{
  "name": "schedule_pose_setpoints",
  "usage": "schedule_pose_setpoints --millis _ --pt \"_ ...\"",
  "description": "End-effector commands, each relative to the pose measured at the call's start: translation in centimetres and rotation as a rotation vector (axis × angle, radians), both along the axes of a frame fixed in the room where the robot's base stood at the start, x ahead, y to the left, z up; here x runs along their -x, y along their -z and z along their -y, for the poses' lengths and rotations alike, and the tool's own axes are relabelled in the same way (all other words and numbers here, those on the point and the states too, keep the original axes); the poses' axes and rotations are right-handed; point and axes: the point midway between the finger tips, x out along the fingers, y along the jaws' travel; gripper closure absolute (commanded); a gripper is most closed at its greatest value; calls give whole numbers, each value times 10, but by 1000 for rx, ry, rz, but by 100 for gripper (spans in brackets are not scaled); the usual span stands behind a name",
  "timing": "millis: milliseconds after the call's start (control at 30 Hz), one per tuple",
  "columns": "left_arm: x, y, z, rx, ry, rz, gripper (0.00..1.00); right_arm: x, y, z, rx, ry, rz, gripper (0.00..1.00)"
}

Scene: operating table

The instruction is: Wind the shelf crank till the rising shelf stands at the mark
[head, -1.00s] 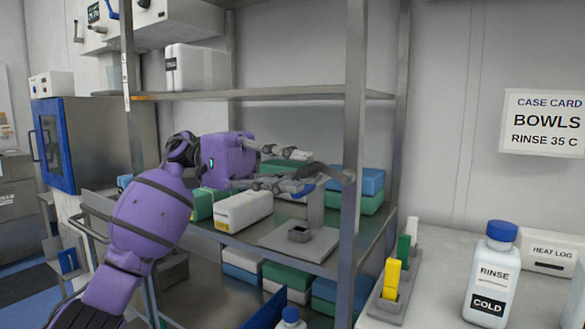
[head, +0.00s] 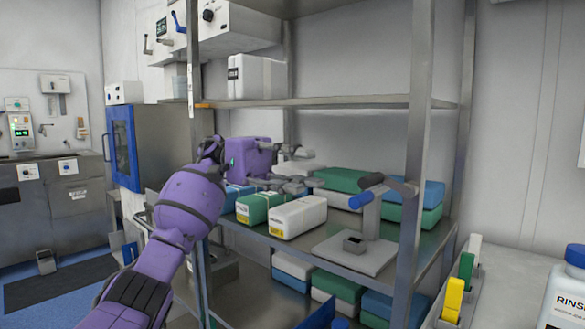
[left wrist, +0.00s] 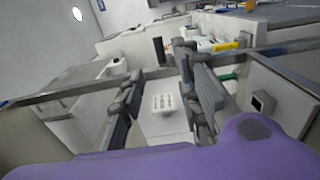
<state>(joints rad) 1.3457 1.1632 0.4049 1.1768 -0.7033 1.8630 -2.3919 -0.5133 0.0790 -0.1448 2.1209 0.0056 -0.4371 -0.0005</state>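A mark cannot be made out. My right gripper is out of view.
White box (head: 300,215) and green box (head: 262,206) lie below my left gripper. Green and blue boxes (head: 425,205) stand behind the crank. A steel upright (head: 415,150) rises right of it. A white container (head: 256,77) stands on the upper shelf.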

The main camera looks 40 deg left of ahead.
Motion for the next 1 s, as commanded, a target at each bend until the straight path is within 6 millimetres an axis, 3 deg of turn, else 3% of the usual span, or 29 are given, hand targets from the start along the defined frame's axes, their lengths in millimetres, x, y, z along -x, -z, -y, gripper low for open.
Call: schedule_pose_setpoints --millis 200,567,767,1000 --pt "0 0 -14 0 1 0 69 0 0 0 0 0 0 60" --pt "0 3 -16 -3 -3 -14 68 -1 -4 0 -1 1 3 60" --pt "15 28 -20 -49 -26 -118 68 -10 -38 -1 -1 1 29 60" --pt "40 40 10 -98 -172 -157 68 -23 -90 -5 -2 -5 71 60"
